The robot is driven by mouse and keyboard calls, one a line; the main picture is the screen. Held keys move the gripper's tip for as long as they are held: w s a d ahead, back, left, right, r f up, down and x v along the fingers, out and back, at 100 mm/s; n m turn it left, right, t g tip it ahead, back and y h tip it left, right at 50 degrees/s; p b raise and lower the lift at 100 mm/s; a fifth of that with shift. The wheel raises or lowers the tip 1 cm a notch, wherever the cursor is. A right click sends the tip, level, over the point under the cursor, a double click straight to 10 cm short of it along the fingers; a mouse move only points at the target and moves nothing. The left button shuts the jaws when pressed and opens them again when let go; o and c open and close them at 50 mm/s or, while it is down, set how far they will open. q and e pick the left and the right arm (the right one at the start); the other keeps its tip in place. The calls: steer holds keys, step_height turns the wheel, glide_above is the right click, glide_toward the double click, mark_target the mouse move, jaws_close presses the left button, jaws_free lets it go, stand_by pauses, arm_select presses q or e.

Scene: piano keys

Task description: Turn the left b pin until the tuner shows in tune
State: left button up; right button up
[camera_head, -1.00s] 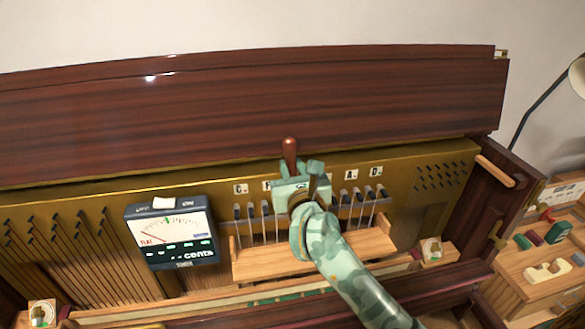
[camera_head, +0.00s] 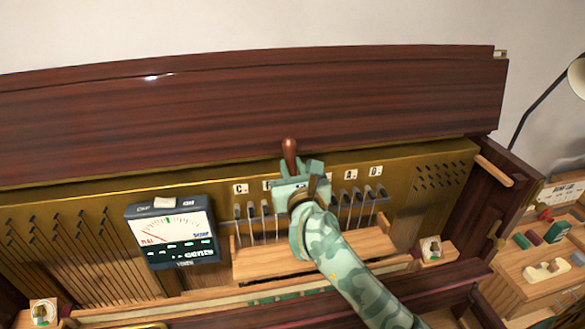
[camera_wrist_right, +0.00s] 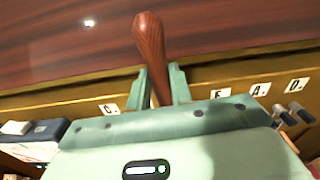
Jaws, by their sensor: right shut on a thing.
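My right gripper (camera_head: 303,175) is shut on a tuning lever with a reddish-brown wooden handle (camera_head: 289,155). In the right wrist view the handle (camera_wrist_right: 149,45) stands up between the two fingers (camera_wrist_right: 158,85). The gripper is in front of the middle of the pin row, and hides the lever's lower end and the pins behind it. I cannot make out the left b pin or its label. The tuner (camera_head: 170,230) stands left of the pins; its needle lies toward the flat side at the left. My left gripper is not in view.
Pins with felt-like dark heads (camera_head: 265,208) flank my gripper above a wooden ledge (camera_head: 262,263). Letter cards, such as C (camera_head: 241,188) and D (camera_head: 376,170), mark the brass plate. A dark wooden lid (camera_head: 250,110) rises behind. Small tools (camera_head: 545,238) lie at the right.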

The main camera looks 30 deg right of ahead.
steer(key=shift+d, duration=0.2)
steer(key=shift+s+d+r+m, duration=0.1)
steer(key=shift+d+r+m, duration=0.05)
steer(key=shift+d+m, duration=0.3)
steer(key=shift+d+m+b, duration=0.15)
steer(key=shift+m+b, duration=0.1)
steer(key=shift+b, duration=0.1)
steer(key=shift+s+d+m, duration=0.15)
steer(key=shift+d+m, duration=0.15)
steer(key=shift+d, duration=0.05)
